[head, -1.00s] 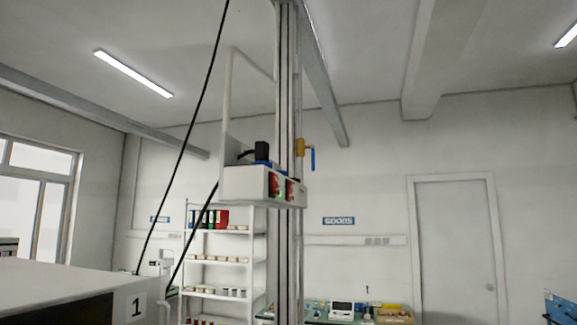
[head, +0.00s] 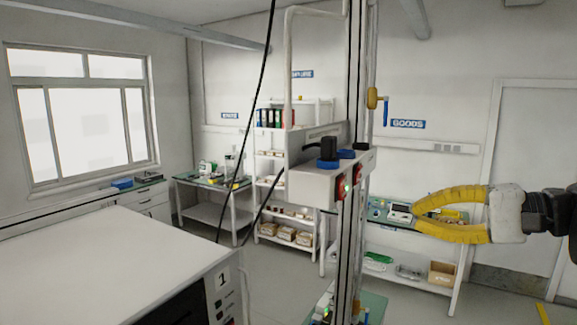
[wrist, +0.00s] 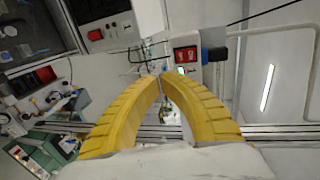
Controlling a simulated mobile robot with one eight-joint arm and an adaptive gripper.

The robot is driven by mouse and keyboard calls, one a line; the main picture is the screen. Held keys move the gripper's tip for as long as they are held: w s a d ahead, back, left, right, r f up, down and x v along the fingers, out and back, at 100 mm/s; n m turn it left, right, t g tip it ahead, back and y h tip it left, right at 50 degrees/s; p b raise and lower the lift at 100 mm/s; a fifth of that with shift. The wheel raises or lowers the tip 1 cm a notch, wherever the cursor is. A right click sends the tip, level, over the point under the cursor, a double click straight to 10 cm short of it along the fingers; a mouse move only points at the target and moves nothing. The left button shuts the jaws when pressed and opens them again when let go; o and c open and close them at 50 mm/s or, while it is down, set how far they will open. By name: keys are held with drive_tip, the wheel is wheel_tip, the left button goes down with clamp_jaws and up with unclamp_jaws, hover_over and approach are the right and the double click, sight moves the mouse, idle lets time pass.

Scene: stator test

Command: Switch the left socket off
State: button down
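A white socket box (head: 312,188) is fixed at a column in the middle of the head view. Its front carries two red switches, the left one (head: 341,190) and the right one (head: 357,174). A black plug (head: 328,150) stands on a blue socket at the left on top. My gripper (head: 417,214) is right of the box, apart from it, with its yellow curved fingers pointing left. In the wrist view the fingertips (wrist: 160,76) meet or nearly meet, with nothing visible between them. Beyond them are a red switch (wrist: 186,55) and a green light; which socket this is, I cannot tell.
A white machine marked 1 (head: 130,255) stands at the front left. A yellow valve with a blue handle (head: 375,98) is on the column. Shelves (head: 268,180) and a workbench (head: 448,268) stand behind.

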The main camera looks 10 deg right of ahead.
sight(346, 196)
drive_tip(key=r, duration=0.1)
drive_tip(key=d+r, duration=0.1)
drive_tip(key=r, duration=0.1)
drive_tip(key=shift+d+r+t+y+p, duration=0.15)
drive_tip(key=shift+d+t+y+p, duration=0.15)
drive_tip(key=shift+d+y+p, duration=0.1)
drive_tip(key=shift+w+a, duration=0.1)
drive_tip(key=p+x, duration=0.4)
drive_tip(key=x, duration=0.9)
drive_tip(key=shift+w+a, duration=0.2)
drive_tip(key=shift+a, duration=0.1)
drive_tip(key=shift+f, duration=0.25)
